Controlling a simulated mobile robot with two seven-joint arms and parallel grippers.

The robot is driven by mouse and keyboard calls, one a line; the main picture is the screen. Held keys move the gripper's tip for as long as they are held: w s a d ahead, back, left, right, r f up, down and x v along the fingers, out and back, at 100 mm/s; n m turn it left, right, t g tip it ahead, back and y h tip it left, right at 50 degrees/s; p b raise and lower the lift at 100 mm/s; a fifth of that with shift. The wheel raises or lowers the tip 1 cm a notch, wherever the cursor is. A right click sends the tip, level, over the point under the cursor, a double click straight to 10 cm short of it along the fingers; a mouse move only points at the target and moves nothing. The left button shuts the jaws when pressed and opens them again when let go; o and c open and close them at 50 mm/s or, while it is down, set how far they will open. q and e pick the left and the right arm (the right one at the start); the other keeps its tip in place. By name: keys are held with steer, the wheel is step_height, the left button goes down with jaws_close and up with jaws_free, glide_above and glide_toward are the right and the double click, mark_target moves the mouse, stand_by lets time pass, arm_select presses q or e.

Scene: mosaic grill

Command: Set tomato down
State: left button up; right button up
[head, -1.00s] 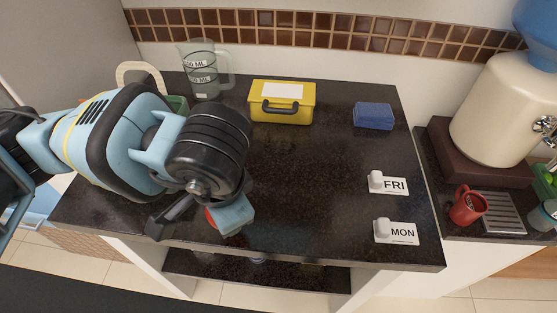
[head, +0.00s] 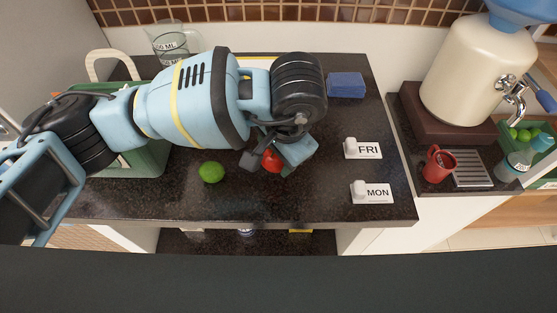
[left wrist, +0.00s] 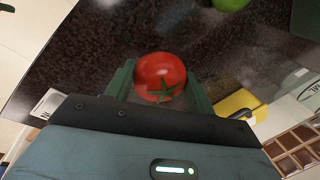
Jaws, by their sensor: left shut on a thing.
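A red tomato (head: 271,161) shows between the fingers of my left gripper (head: 274,156) in the head view. In the left wrist view the tomato (left wrist: 160,76), with its green stem, sits between the two green fingers (left wrist: 161,88), which are shut on it. The tomato is over the dark counter (head: 240,205), left of the FRI and MON tags. I cannot tell whether it touches the counter. My right gripper is not in view.
A lime (head: 211,172) lies on the counter left of the gripper. A green crate (head: 150,160) stands at the left, partly behind my arm. A blue block (head: 346,85) is at the back. The FRI tag (head: 364,149) and MON tag (head: 371,192) stand at the right.

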mark_target(279, 164)
arm_select(q)
steer(key=shift+w+d+f, duration=0.1)
steer(key=shift+d+f, duration=0.15)
steer(key=shift+d, duration=0.05)
steer(key=shift+s+d+p+x, duration=0.1)
steer(key=shift+s+p+x, duration=0.05)
steer(key=shift+x, duration=0.6)
steer(key=shift+s+d+p+x, duration=0.1)
steer(key=shift+d+p+x, duration=0.05)
steer(key=shift+x, duration=0.55)
steer(key=shift+f, duration=0.15)
steer(key=shift+f, duration=0.15)
steer(key=o, duration=1)
steer(key=shift+o, duration=0.2)
steer(key=v, duration=1.2)
steer(key=shift+r, duration=0.2)
